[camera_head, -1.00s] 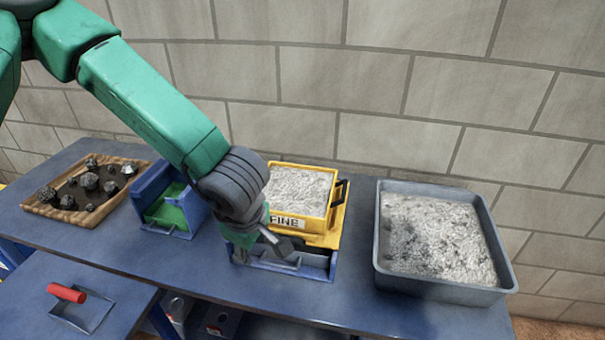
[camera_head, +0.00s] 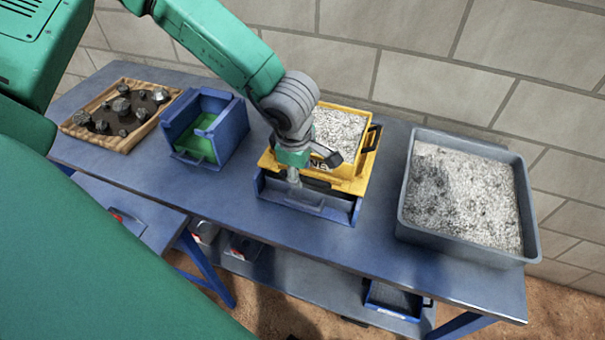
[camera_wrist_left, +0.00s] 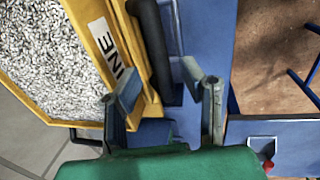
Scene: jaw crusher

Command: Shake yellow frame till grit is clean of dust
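The yellow frame (camera_head: 364,178), with a label ending "INE" and full of pale grit (camera_head: 338,130), sits on a blue tray-like base (camera_head: 310,200) on the bench. It also shows at the left of the left wrist view (camera_wrist_left: 110,72), with its grit (camera_wrist_left: 45,55). My left gripper (camera_head: 312,172) is at the frame's front side. In the left wrist view my left gripper (camera_wrist_left: 162,88) is open, its fingers apart on either side of the frame's black front handle (camera_wrist_left: 152,50). Contact cannot be told. My right gripper is not in view.
A grey tray of dusty grit (camera_head: 412,215) stands to the right. A blue box with a green inside (camera_head: 232,128) and a wooden tray of dark rocks (camera_head: 90,107) stand to the left. The blue bench (camera_head: 215,190) is bare along its front. A wall stands behind.

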